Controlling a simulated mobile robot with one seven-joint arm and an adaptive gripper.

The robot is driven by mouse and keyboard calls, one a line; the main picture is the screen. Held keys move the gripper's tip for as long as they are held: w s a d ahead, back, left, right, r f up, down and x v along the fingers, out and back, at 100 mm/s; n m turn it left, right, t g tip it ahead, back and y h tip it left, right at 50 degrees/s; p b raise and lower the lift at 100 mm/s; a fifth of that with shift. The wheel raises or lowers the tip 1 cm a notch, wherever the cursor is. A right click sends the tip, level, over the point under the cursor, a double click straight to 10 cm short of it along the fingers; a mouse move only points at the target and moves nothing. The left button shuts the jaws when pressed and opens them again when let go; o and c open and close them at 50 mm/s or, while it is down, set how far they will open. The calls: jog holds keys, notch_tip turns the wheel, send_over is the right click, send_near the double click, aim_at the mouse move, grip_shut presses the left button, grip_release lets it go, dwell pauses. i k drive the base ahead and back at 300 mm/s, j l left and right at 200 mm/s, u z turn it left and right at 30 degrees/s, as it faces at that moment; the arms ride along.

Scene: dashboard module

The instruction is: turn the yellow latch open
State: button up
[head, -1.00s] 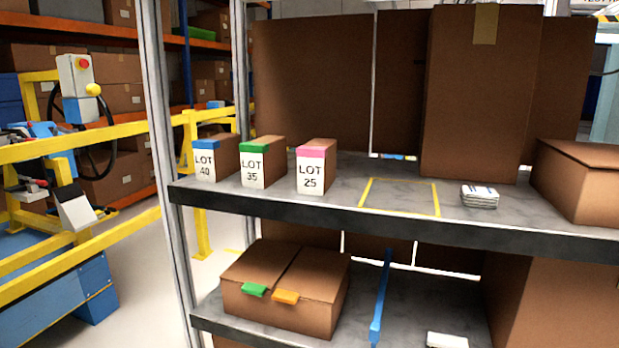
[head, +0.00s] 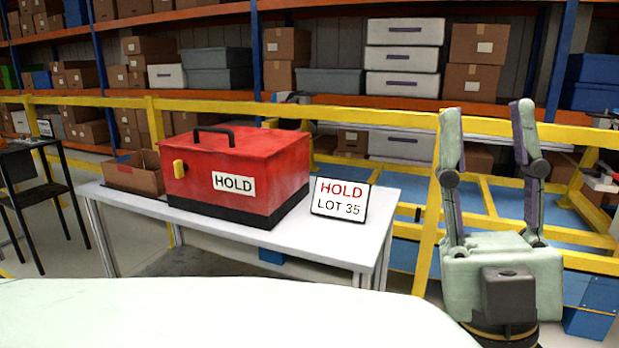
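The latch looks upright and is small in the head view. The box is closed, with a black top handle, a black base and a white HOLD label. It stands on a white table (head: 330,240). My gripper (head: 485,112) is at the right of the view, fingers pointing up and spread apart, with nothing between them. It is well to the right of the box and apart from the latch.
A HOLD LOT 35 sign (head: 340,199) stands on the table right of the box. An open cardboard box (head: 134,175) is on its left. A yellow rail (head: 385,118) runs behind, and a black stand (head: 35,185) is at far left.

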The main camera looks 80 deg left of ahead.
aim_at(180, 168)
jog(key=i+u, duration=0.1)
jog(key=u, duration=0.4)
jog(key=i+l+u, duration=0.1)
jog(key=u, duration=2.45)
